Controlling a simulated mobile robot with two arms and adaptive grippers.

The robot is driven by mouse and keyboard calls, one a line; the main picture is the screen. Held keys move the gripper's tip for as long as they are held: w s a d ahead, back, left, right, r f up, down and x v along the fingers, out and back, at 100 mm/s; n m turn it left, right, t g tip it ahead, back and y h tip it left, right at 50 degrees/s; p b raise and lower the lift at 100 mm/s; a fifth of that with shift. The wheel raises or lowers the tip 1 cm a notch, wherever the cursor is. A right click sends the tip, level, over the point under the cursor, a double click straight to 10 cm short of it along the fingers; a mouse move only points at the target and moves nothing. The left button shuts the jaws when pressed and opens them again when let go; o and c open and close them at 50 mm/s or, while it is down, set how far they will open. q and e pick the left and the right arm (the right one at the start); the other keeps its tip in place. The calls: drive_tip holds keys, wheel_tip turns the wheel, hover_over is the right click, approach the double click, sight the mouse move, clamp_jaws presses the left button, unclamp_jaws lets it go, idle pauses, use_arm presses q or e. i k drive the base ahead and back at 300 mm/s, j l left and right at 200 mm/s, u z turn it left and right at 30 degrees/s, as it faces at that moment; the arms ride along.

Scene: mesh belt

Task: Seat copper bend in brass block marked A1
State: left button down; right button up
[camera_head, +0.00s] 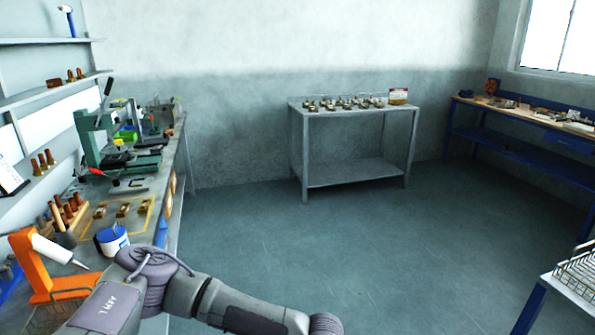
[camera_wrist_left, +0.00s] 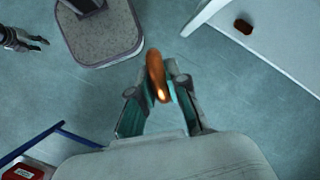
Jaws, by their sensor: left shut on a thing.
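My left gripper (camera_wrist_left: 158,95) is shut on the copper bend (camera_wrist_left: 155,75), a shiny orange-brown curved piece held between its fingertips above the floor. In the head view my left arm crosses the bottom, and its gripper is out of frame. My right gripper (camera_wrist_left: 38,43) shows small at the left wrist view's upper left, its fingers apart and empty. Several brass blocks (camera_head: 123,209) sit inside a yellow outline on the left bench. No A1 mark is legible.
The left bench (camera_head: 135,188) holds a green press (camera_head: 95,140), a blue-and-white tub (camera_head: 112,239) and an orange stand (camera_head: 30,262). The grey far table (camera_head: 350,112) stands at the wall. A blue bench (camera_head: 530,115) is at right, a wire rack (camera_head: 578,275) lower right. The middle floor is clear.

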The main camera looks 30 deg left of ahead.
sight(100, 212)
drive_tip(key=i+u, duration=0.35)
drive_tip(key=i, duration=0.15)
drive_tip(key=i+l+u, duration=0.35)
drive_tip(key=i, duration=0.15)
drive_tip(key=i+j+u, duration=0.2)
drive_tip(key=i+u, duration=0.15)
drive_tip(key=i, duration=0.25)
drive_tip(key=i+u, duration=0.35)
drive_tip(key=i, duration=0.3)
drive_tip(key=i+l+u, duration=0.15)
drive_tip(key=i+u, duration=0.2)
drive_tip(key=i, duration=0.25)
drive_tip(key=i+l+u, duration=0.1)
drive_tip(key=i+u, duration=0.35)
drive_tip(key=i+l+u, duration=0.2)
drive_tip(key=u, duration=0.3)
drive_tip(key=i+l+u, duration=0.3)
drive_tip(key=u, duration=0.15)
drive_tip(key=i+l+u, duration=0.2)
drive_tip(key=l+u, duration=0.3)
drive_tip(key=i+l+u, duration=0.15)
drive_tip(key=l+u, duration=0.3)
